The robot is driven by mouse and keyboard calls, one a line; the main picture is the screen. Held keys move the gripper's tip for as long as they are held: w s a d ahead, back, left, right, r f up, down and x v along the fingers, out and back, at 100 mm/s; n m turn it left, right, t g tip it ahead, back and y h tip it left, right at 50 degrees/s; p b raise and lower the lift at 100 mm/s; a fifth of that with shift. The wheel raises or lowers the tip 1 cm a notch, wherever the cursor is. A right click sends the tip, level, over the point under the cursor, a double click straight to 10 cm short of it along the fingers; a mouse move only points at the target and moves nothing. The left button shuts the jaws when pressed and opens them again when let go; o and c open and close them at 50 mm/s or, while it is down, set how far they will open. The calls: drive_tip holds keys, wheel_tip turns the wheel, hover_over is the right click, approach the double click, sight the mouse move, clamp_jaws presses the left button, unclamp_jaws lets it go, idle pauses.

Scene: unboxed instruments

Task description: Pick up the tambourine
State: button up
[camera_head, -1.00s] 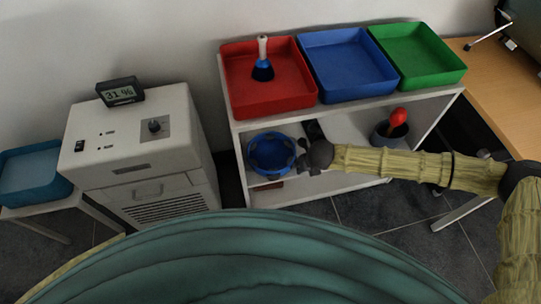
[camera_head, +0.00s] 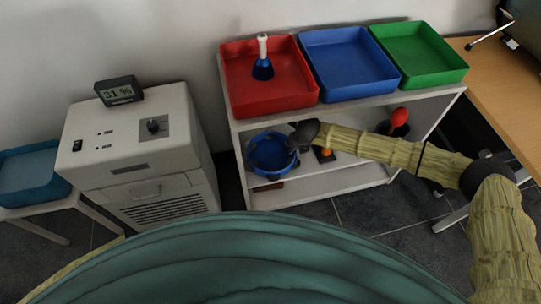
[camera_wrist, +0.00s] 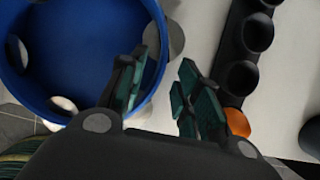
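The blue tambourine (camera_head: 270,153) with jingle slots in its rim rests on the shelf under the trays, at the left end. In the wrist view the tambourine (camera_wrist: 75,55) fills the upper left. My gripper (camera_head: 297,135) is at its right rim, coming in from the right. In the wrist view my gripper (camera_wrist: 163,75) is open. The left finger overlaps the tambourine's right side, and the right finger is outside it over the pale shelf. Whether either finger touches the rim cannot be told.
A black holder with round cups (camera_wrist: 245,60) and an orange ball (camera_wrist: 238,122) lie right of the gripper. Red (camera_head: 268,98), blue (camera_head: 348,85) and green (camera_head: 418,75) trays stand on the shelf top above. A dark pot with a red-headed item (camera_head: 399,116) stands farther right.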

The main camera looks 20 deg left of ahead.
drive_tip(key=shift+x, duration=1.3)
drive_tip(key=shift+c, duration=0.2)
clamp_jaws()
